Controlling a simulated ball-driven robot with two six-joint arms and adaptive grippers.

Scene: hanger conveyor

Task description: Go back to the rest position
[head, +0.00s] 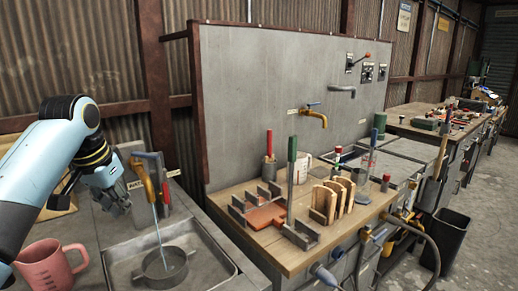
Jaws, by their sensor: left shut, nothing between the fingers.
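My left gripper (118,207) hangs from the light-blue arm at the left of the head view, with its fingers pointing down. It is shut and empty. It is just left of the brass tap (146,182), above the back edge of the sink; I cannot tell if it touches the tap. A thin stream runs from the tap into a round grey pot (166,265) in the sink. My right gripper is not in view.
A pink measuring jug (50,266) stands left of the sink (222,275). A wooden workbench (290,258) with racks and upright tools stands to the right, before a tall grey panel (255,110). A black bin (447,240) stands on open floor at far right.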

